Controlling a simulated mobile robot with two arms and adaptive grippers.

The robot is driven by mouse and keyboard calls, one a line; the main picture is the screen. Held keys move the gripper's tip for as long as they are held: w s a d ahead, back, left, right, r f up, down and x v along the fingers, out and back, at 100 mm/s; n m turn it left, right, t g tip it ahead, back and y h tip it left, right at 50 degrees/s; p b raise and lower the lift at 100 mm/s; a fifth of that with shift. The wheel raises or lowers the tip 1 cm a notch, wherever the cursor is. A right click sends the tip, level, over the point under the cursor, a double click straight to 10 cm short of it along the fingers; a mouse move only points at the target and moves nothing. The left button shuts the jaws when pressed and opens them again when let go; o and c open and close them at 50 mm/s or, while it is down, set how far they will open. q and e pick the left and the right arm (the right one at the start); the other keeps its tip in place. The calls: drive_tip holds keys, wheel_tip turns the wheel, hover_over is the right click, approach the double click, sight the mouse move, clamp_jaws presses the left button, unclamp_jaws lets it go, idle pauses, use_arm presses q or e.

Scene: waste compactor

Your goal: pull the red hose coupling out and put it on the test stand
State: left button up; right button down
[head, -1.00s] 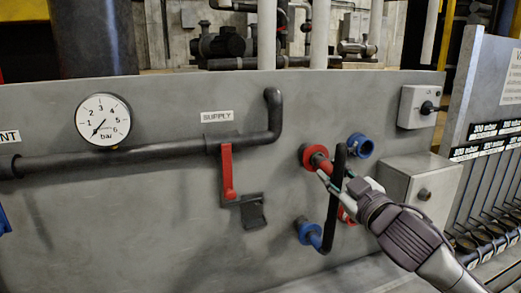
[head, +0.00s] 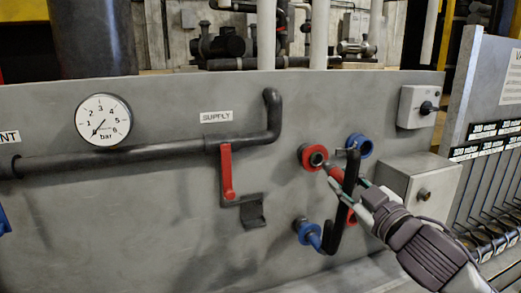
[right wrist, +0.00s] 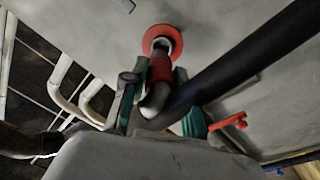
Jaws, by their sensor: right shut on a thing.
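The red hose coupling (head: 335,172) is in my right gripper (head: 343,180), just in front of the upper red socket (head: 307,152) on the grey panel. The socket's dark opening shows, and the coupling looks drawn out of it. In the right wrist view, the fingers (right wrist: 158,100) are shut around the red coupling (right wrist: 160,69), with the red socket ring (right wrist: 150,35) beyond. A black hose (head: 350,185) loops beside the gripper towards the lower blue coupling (head: 310,233). I cannot tell which thing is the test stand. My left gripper is out of view.
A blue socket (head: 360,146) sits right of the red one; another red fitting (head: 351,216) is partly hidden below. A grey box (head: 420,180) juts out at right. A red lever (head: 227,172) hangs under the supply pipe (head: 150,152), above a small bracket (head: 254,215).

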drive_tip(key=shift+v, duration=1)
drive_tip(key=shift+r, duration=0.1)
